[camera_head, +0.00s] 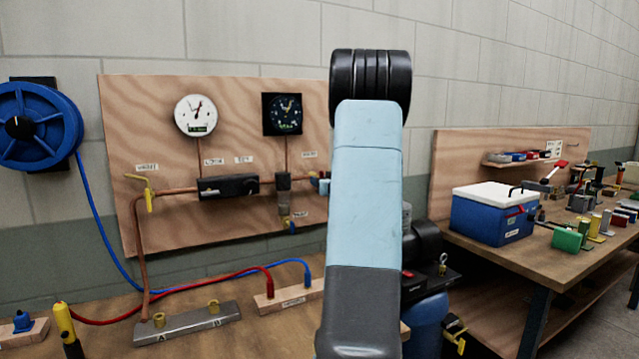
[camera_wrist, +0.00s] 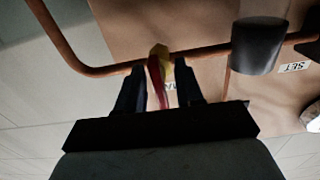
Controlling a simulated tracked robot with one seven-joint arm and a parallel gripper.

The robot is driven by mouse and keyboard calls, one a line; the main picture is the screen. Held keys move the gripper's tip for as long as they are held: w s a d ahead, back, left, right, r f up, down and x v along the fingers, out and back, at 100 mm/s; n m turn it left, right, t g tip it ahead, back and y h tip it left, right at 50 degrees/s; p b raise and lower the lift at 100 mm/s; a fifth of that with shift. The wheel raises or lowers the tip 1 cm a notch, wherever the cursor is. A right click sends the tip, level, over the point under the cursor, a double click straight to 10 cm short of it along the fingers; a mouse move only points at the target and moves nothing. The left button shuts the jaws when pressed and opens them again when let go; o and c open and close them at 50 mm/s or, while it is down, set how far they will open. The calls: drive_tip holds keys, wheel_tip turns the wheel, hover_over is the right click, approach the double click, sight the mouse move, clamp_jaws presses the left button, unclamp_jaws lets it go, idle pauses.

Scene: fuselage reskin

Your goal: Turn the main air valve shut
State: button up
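The main air valve shows in the wrist view as a yellow body (camera_wrist: 160,54) on a copper pipe, with a red lever (camera_wrist: 156,82) running from it down between my fingers. A label behind it is mostly covered. My gripper (camera_wrist: 158,88) is open, with one dark finger on each side of the lever; I see gaps, though contact is hard to judge. In the head view my arm hides my gripper and this valve.
In the wrist view a dark cylinder (camera_wrist: 258,45) hangs on the pipe, right of the valve. The head view shows the wooden panel (camera_head: 150,100) with two gauges, another yellow valve (camera_head: 149,193) at left, hoses below and a blue cooler (camera_head: 487,220) at right.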

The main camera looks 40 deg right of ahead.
drive_tip(key=shift+r, duration=0.1)
drive_tip(key=shift+s, duration=0.3)
drive_tip(key=v, duration=1.3)
